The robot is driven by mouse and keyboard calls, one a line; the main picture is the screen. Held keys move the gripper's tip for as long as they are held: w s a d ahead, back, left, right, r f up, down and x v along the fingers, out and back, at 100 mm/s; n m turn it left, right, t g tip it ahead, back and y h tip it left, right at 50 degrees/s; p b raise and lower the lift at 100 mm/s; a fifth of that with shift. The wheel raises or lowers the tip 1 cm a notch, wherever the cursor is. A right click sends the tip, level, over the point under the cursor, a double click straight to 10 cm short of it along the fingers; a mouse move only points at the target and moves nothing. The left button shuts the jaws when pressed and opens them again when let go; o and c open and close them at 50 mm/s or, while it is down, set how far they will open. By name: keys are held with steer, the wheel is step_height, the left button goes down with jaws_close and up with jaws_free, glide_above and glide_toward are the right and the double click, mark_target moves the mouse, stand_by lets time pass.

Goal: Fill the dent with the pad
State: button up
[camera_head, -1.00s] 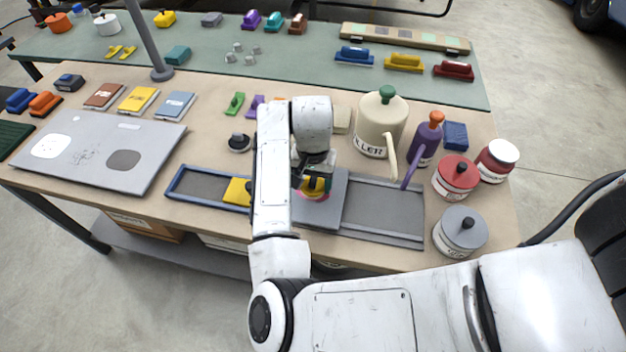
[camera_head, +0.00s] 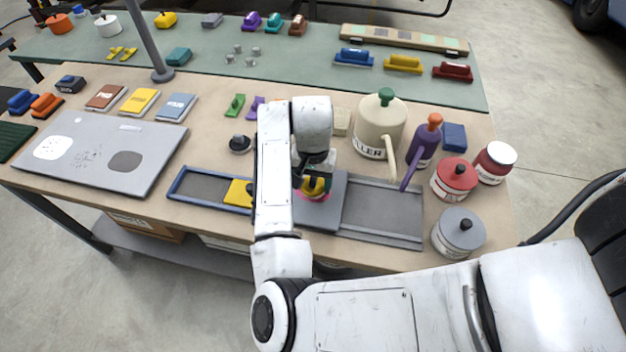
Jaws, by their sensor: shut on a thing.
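My gripper (camera_head: 315,184) is shut on a yellow-topped pad (camera_head: 316,191), just above or on a grey panel (camera_head: 329,208) near the middle front of the bench. A pink-red patch (camera_head: 300,190) shows on the panel beside the pad; my arm hides part of it. I cannot tell whether the pad touches the panel. Another grey panel (camera_head: 150,168) lies at the left, with a white patch (camera_head: 53,147), a dark grey patch (camera_head: 125,162) and small marks between them. No clear dent shows under the pad.
A cream filler can (camera_head: 378,128), a purple bottle (camera_head: 424,145) and red (camera_head: 453,183) and grey (camera_head: 458,235) pots stand to the right. A grey tray (camera_head: 382,212) lies right of the panel, a blue-rimmed tray (camera_head: 195,187) left of my arm. Colored blocks line the green bench behind.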

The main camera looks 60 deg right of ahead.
mark_target(313, 178)
steer(key=shift+r+p, duration=2.1)
steer(key=shift+r, duration=1)
